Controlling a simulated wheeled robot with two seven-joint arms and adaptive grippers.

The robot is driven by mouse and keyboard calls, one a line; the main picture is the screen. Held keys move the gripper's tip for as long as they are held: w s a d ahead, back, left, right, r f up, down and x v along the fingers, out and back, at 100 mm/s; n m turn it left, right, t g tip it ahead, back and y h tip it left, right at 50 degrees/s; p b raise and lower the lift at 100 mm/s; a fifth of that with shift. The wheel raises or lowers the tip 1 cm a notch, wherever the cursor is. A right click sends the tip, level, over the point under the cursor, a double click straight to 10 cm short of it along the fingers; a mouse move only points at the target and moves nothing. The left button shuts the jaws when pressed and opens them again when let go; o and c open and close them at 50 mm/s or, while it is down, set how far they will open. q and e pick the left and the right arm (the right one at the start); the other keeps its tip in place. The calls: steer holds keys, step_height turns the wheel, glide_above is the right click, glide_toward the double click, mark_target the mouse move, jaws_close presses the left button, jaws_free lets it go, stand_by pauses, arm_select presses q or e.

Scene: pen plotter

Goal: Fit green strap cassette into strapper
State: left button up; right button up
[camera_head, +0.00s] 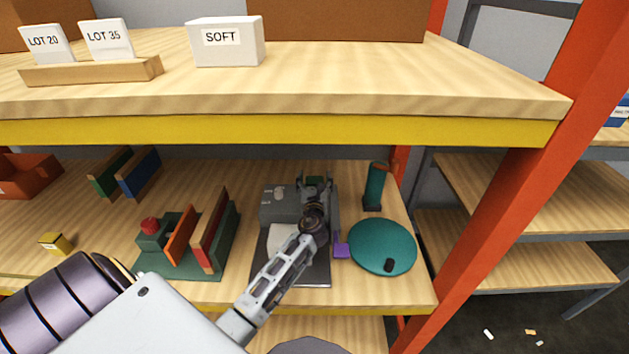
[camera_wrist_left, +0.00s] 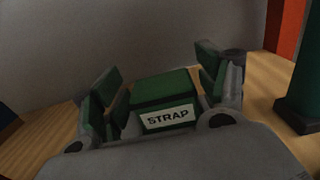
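The green strap cassette (camera_wrist_left: 166,100), labelled STRAP, is in the middle of the left wrist view. It shows small in the head view (camera_head: 314,182), at the back right of a grey machine (camera_head: 280,205), which looks like the strapper. My left gripper (camera_head: 314,178) reaches in over the machine. Its fingers, with green pads (camera_wrist_left: 158,82), stand on either side of the cassette, with visible gaps, so it looks open. Whether the cassette sits in the machine is hidden by my gripper and wrist. My right gripper is not in view.
An upper shelf board (camera_head: 300,105) with a yellow edge hangs over the work. A teal disc (camera_head: 375,243), a purple block (camera_head: 341,250) and a teal cylinder (camera_head: 375,187) are to the right. A green rack (camera_head: 150,262) with upright boards is to the left. An orange post (camera_head: 500,200) stands at right.

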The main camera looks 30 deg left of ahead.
arm_select(q)
steer(key=shift+r, duration=0.1)
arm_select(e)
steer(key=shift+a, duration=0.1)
arm_select(q)
steer(key=shift+r, duration=0.15)
steer(key=shift+v, duration=0.85)
steer(key=v, duration=1)
steer(key=shift+s+b, duration=0.15)
steer(key=shift+b, duration=0.2)
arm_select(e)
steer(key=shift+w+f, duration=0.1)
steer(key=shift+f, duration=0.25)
arm_select(q)
steer(key=shift+s+d, duration=0.1)
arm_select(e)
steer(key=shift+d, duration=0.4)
